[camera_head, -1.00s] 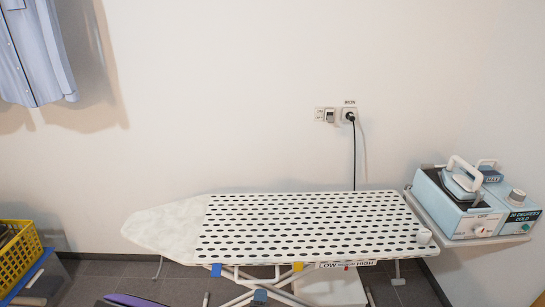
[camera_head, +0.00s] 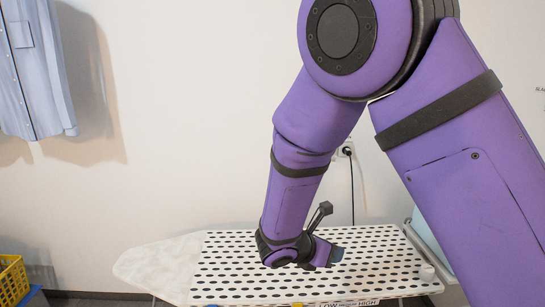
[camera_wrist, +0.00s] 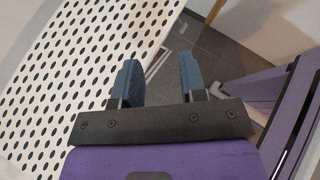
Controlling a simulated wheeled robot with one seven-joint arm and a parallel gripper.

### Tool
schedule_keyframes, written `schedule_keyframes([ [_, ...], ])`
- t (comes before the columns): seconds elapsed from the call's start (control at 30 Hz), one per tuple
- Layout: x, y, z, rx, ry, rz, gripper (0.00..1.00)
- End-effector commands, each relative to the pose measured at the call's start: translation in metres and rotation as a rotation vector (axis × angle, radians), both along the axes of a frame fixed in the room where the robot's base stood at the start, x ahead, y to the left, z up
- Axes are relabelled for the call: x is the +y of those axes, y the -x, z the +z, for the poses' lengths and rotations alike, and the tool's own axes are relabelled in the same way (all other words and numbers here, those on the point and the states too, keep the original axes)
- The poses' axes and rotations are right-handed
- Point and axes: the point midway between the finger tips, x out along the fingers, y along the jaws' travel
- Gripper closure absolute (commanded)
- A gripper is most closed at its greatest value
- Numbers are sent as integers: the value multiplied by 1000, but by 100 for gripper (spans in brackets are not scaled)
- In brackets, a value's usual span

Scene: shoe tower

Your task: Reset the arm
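My gripper (camera_wrist: 160,80) has two blue-grey fingers set apart, with nothing between them in the wrist view. In the head view my purple arm reaches down from the upper right, and my gripper (camera_head: 335,254) is over the right half of the ironing board (camera_head: 220,280). The board has a white cover with rows of black dots and a pale tapered left end. In the wrist view the board (camera_wrist: 85,70) is to the left, and the gap between the fingers is over dark floor tiles. My arm hides part of the board and the right side of the room.
A blue shirt (camera_head: 30,70) hangs on the wall at the upper left. A yellow basket (camera_head: 12,280) is at the lower left. A plug with a black cord (camera_head: 351,185) is on the wall behind the board. My arm mostly covers the iron station at the right.

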Motion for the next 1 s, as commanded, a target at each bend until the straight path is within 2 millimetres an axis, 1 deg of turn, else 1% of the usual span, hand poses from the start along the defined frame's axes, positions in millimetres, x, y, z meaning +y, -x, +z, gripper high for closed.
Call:
schedule_keyframes([
  [0.03,-12,2,15,-29,-58,-69,62],
  [0.1,-27,7,32,-69,-133,-162,62],
  [0.27,-59,23,68,-160,-302,-377,62],
  [0.5,-102,54,118,-307,-544,-694,62],
  [0.67,-124,80,148,-410,-701,-898,62],
  [0.8,-141,105,172,-501,-835,-1071,62],
  [1.0,-158,142,202,-634,-1026,-1307,62],
])
